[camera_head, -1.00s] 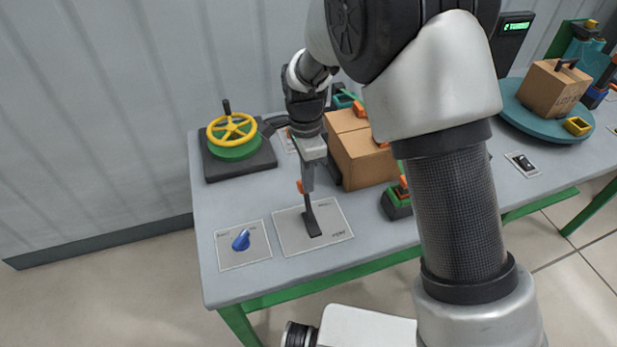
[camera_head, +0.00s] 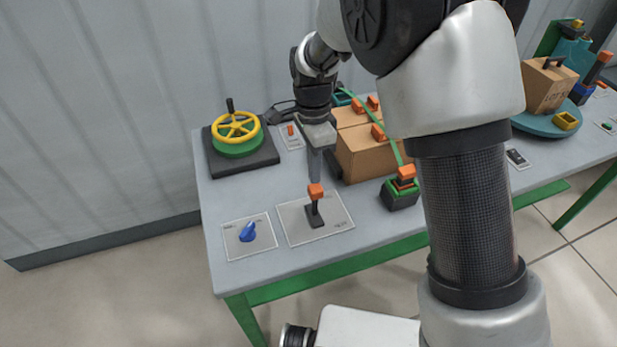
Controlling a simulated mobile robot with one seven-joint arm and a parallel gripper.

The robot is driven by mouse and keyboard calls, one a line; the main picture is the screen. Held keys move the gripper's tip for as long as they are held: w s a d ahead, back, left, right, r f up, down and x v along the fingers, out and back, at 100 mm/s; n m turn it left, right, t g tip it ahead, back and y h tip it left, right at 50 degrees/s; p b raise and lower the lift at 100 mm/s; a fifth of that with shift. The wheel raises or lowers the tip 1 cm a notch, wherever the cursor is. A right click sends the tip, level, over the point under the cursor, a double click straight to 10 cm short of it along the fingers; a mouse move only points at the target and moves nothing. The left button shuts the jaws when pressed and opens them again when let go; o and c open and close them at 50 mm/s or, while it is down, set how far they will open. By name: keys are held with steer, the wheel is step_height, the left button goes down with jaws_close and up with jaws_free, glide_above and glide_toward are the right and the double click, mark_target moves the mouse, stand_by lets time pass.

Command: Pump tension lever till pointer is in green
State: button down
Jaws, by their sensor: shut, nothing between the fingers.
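A black lever with an orange knob (camera_head: 315,190) stands on a pale panel (camera_head: 335,225) near the table's front edge. Its short black shaft (camera_head: 314,210) rises from the panel and looks nearly upright from here. My gripper (camera_head: 315,177) points down with its grey fingers shut and empty. Its tips are just behind and above the orange knob; I cannot tell whether they touch it. No pointer or green zone can be made out. A green strap (camera_head: 372,121) runs from the boxes (camera_head: 370,153) to a black-and-green block (camera_head: 400,194) with an orange top.
Left of the lever panel is a blue knob (camera_head: 247,231) on its own plate. A yellow handwheel (camera_head: 234,127) stands at the back left. A turntable (camera_head: 531,122) with a box is at the right. My arm covers the table's middle right.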

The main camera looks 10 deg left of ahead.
step_height(320, 180, up, 7)
steer(key=w, duration=0.1)
steer(key=shift+w+a, duration=0.15)
steer(key=shift+w, duration=0.1)
steer(key=shift+r, duration=0.1)
stand_by(1.2)
steer(key=s+d+r+n+t+y, duration=0.15)
steer(key=s+d+r+n, duration=0.4)
steer(key=d+r, duration=0.75)
steer(key=s+d+n+t+h, duration=0.1)
steer(key=s+d+n+t, duration=0.3)
steer(key=s+d, duration=0.7)
steer(key=s+n, duration=0.2)
steer(key=shift+s+d+r+t, duration=0.2)
steer(key=shift+s+d+t, duration=0.1)
steer(key=shift+t, duration=0.05)
